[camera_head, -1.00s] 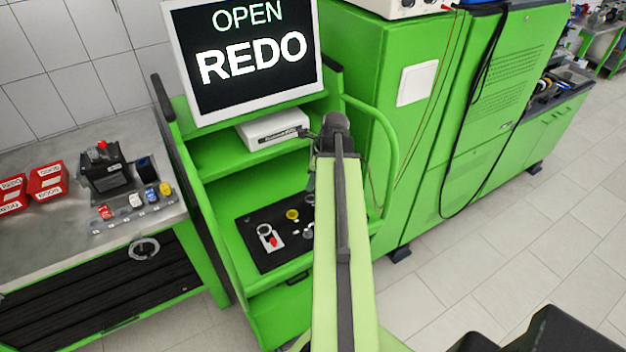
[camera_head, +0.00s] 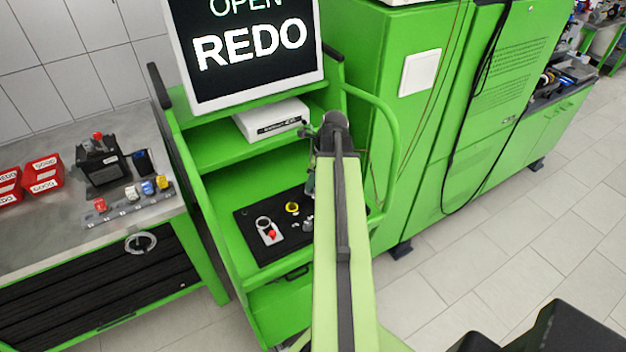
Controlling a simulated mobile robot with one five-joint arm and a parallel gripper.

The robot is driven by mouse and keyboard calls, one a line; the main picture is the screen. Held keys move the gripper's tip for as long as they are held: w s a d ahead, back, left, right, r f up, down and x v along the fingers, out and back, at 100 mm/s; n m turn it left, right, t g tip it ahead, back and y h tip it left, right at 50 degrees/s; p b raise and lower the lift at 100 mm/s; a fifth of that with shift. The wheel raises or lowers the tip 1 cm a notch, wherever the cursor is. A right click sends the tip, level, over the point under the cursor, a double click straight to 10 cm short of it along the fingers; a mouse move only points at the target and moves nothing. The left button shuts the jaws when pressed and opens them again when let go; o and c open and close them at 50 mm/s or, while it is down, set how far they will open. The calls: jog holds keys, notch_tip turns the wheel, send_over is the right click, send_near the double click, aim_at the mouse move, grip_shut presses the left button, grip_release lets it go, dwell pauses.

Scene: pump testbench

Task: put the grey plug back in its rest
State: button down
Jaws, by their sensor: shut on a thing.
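My arm reaches up the middle of the picture to a dark joint, in front of the green trolley. My gripper's jaws are hidden behind this arm, so I cannot see what is between them. I cannot make out the grey plug for certain. A grey rail (camera_head: 122,213) on the steel bench at left carries red (camera_head: 100,205), pale (camera_head: 133,193), blue (camera_head: 147,187) and yellow (camera_head: 162,182) plugs. I cannot tell whether the pale one is grey or white, or which spot is the grey plug's rest.
A black mat (camera_head: 254,240) on the trolley shelf holds a grey piece with a red part, a yellow ring (camera_head: 292,208) and small grey parts. A monitor (camera_head: 250,50) reads "OPEN REDO". Red bins (camera_head: 42,175) stand on the bench. A curved green rail (camera_head: 388,130) borders the trolley's right side.

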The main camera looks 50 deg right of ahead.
jog(key=shift+f+b, duration=1.15)
dwell(0.7)
jog(key=c, duration=1.2)
grip_release()
jog(key=shift+o, duration=0.3)
jog(key=o, duration=0.4)
jog(key=shift+r, duration=0.15)
notch_tip(320, 180, up, 8)
jog(key=p, duration=0.8)
